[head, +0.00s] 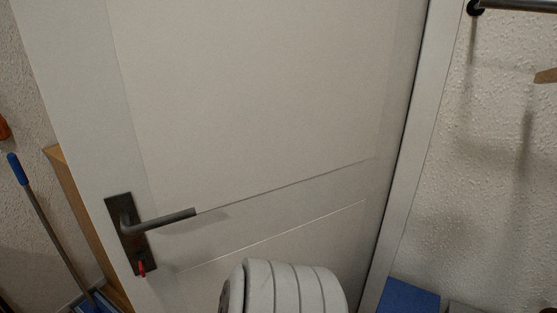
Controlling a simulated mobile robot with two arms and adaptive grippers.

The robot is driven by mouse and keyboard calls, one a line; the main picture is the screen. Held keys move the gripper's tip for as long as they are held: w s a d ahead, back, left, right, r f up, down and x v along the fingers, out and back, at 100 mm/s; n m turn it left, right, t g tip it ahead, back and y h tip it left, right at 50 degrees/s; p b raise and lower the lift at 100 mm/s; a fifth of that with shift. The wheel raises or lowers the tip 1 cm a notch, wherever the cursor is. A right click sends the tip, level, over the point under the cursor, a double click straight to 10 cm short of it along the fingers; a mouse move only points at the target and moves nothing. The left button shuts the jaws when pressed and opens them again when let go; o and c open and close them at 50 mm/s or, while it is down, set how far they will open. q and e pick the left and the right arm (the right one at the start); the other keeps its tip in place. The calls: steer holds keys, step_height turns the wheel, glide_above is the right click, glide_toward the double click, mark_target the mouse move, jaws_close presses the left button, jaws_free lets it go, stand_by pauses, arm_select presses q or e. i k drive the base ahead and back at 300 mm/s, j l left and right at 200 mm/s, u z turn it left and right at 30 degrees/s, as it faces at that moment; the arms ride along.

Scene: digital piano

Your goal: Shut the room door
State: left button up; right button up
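The white room door (260,100) fills the middle of the head view. Its left edge stands in front of a textured wall and a wooden piece, and its right edge meets a white frame (425,130). A dark metal lever handle (165,219) on a dark plate sits at the lower left of the door, pointing right. A red key or tag (142,268) hangs below the lever. Neither of my grippers is in view.
A white ribbed rounded part, likely mine, shows at the bottom centre, in front of the door. A blue-handled pole (38,208) leans at the left beside a wooden edge (78,210). A blue box (408,297) sits at the lower right. A dark rail (515,6) is on the right wall.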

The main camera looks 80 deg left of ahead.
mark_target(200, 138)
steer(key=u, duration=2.65)
